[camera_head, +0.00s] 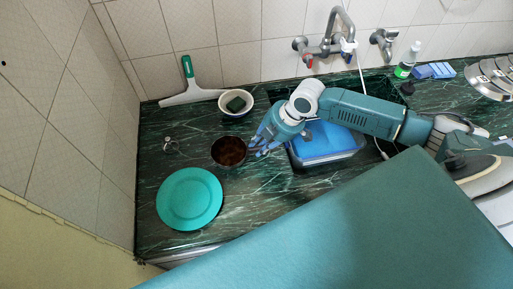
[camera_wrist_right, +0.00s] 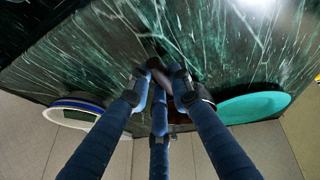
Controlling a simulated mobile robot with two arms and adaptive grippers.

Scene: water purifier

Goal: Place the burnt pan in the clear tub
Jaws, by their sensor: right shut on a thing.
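The burnt pan (camera_head: 229,151), small and round with a dark rim and brown, scorched inside, is on the dark green counter in the head view. My right gripper (camera_head: 262,146) reaches in from the right and is shut on the pan's right side, at its handle. In the right wrist view my right gripper (camera_wrist_right: 158,82) closes around the handle, and its fingers hide much of the pan (camera_wrist_right: 178,113). A tub with greyish see-through sides (camera_head: 330,160) and blue on top stands right of the pan, partly hidden under my right arm. My left gripper is not in view.
A turquoise plate (camera_head: 189,199) lies in front of the pan. A white bowl (camera_head: 235,103) with a dark green sponge stands behind it. A small metal item (camera_head: 170,144) is left. The sink and tap (camera_head: 335,45) are behind the tub.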

